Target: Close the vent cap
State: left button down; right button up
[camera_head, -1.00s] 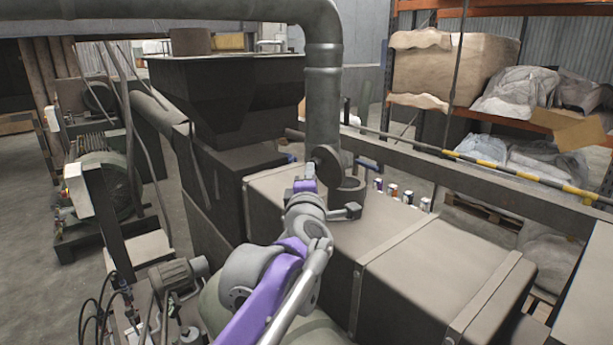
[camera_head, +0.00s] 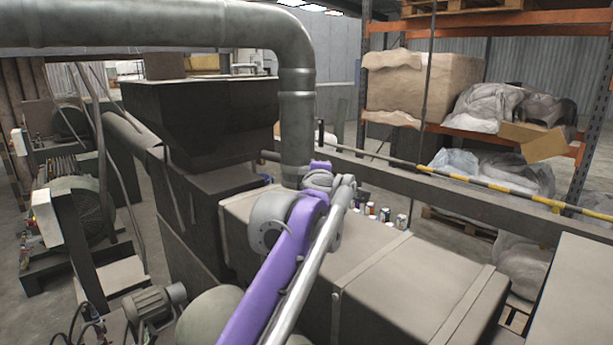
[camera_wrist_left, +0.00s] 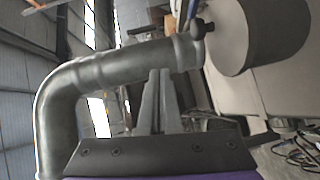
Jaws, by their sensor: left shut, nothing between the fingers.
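In the head view my left arm covers the place of the vent and its cap on the brown box-shaped housing (camera_head: 375,265). My left gripper is hidden behind its own wrist there. In the left wrist view, the short round vent (camera_wrist_left: 268,38) is at the top right, with a flat round end facing left and a dark knob at its edge. I cannot tell whether that end is the cap lying on the vent. My left gripper (camera_wrist_left: 159,74) is shut and empty, its fingertips apart from the vent and in front of the grey pipe. My right gripper is not in view.
The thick grey pipe (camera_head: 297,110) comes down close beside my left wrist. A dark hopper (camera_head: 205,115) stands to the left. Several small cans (camera_head: 385,214) stand along the housing's far edge. A yellow-and-black bar (camera_head: 480,181) runs behind, before orange shelving.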

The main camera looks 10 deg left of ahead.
pick_arm(q)
jog(key=shift+w+d+m+g, duration=0.3)
jog(key=shift+w+d, duration=0.05)
jog(key=shift+w, duration=0.1)
jog(key=shift+w+d+f, duration=0.15)
jog(key=shift+w+d, duration=0.1)
jog(key=shift+w+d+f+p, duration=0.2)
jog(key=shift+w+d+f, duration=0.1)
jog(key=shift+w+d, duration=0.25)
jog(key=shift+w+d+f+p, duration=0.15)
jog(key=shift+w+d+f, duration=0.15)
jog(key=shift+w, duration=0.35)
jog(key=shift+w+d+f+m+g, duration=0.5)
jog(key=shift+w+m+g, duration=0.1)
jog(key=shift+g, duration=0.1)
jog(key=shift+w+d+f, duration=0.15)
jog(key=shift+w+f, duration=0.1)
jog(key=shift+f, duration=0.15)
